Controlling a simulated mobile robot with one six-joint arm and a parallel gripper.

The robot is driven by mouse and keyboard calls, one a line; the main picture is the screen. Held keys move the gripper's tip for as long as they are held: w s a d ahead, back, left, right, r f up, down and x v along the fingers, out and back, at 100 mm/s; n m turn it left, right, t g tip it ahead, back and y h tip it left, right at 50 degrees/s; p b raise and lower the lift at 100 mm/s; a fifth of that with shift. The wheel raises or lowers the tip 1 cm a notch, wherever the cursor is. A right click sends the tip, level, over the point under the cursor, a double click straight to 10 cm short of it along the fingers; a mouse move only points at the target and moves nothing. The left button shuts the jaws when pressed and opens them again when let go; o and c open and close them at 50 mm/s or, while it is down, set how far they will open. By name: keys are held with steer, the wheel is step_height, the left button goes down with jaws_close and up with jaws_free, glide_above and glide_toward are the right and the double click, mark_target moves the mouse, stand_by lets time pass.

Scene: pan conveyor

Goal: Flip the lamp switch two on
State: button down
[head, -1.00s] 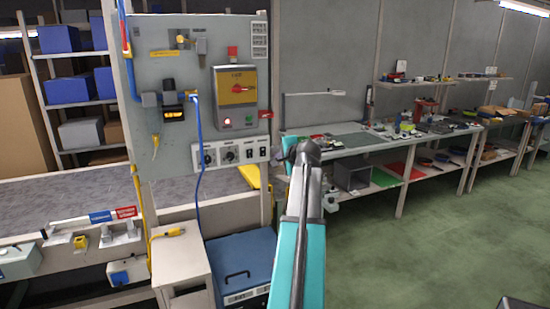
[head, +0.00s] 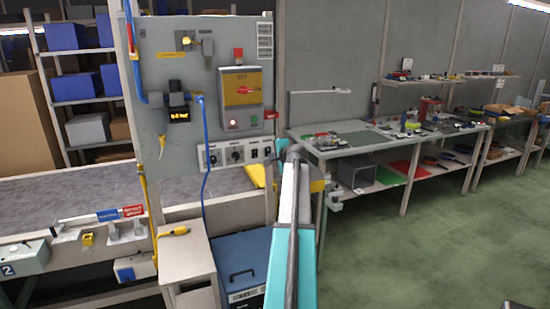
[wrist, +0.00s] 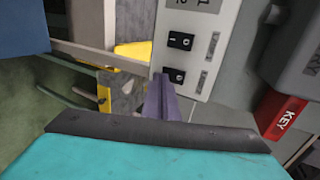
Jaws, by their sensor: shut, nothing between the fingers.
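A white switch panel (head: 244,162) is mounted low on the grey control board (head: 160,60). It carries two round dark knobs and, at its right end, two dark rocker switches, a left one (head: 254,154) and a right one (head: 267,151). In the wrist view the panel is turned sideways; an upper rocker (wrist: 181,41) is clear, and a lower rocker (wrist: 174,75) is partly hidden by my gripper. My gripper (wrist: 163,84) is shut and empty, its tips close to the lower rocker; contact cannot be told. In the head view my gripper (head: 292,152) is just right of the panel.
A grey box with a yellow plate and red handle (head: 241,90) sits above the panel. A red KEY tag (wrist: 284,115) is nearby. A white cabinet (head: 185,255) and a blue unit (head: 240,270) stand below. A workbench (head: 345,150) stands right; green floor is open.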

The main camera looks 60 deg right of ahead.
steer(key=shift+w+d+f, duration=0.1)
steer(key=shift+w+d, duration=0.3)
steer(key=shift+w, duration=0.15)
